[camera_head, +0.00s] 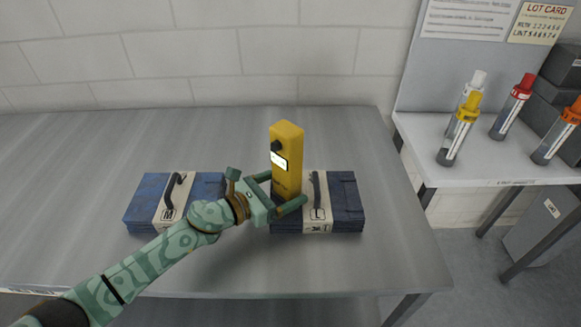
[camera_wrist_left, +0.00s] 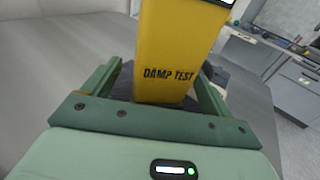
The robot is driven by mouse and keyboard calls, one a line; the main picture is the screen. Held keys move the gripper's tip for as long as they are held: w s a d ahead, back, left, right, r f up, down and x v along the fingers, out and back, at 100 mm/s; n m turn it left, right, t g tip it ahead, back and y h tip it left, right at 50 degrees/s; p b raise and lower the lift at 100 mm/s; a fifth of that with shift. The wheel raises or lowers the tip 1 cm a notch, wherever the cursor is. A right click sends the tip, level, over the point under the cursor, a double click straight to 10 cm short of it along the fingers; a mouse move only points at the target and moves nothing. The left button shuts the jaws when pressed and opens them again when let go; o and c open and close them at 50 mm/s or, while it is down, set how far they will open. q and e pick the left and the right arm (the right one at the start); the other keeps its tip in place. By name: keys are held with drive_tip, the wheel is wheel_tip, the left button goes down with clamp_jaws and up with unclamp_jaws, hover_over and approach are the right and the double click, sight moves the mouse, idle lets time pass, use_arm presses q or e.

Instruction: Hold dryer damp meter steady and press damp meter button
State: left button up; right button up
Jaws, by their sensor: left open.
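The yellow damp meter (camera_head: 287,150) stands upright, with a black knob or button and a small lit screen on its front. My left gripper (camera_head: 279,188) is open around the meter's lower part. In the left wrist view its green fingers (camera_wrist_left: 154,85) lie on either side of the meter, with gaps visible. My right gripper is not in view.
Two folded dark blue bundles with pale bands lie on the grey table (camera_head: 80,150), one at left (camera_head: 145,190) and one at the meter (camera_head: 346,195). A side table (camera_head: 500,165) at right holds several capped tubes. The table's left and back are clear.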

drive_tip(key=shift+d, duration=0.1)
use_arm(q)
drive_tip(key=c, duration=0.8)
drive_tip(key=shift+c, duration=0.2)
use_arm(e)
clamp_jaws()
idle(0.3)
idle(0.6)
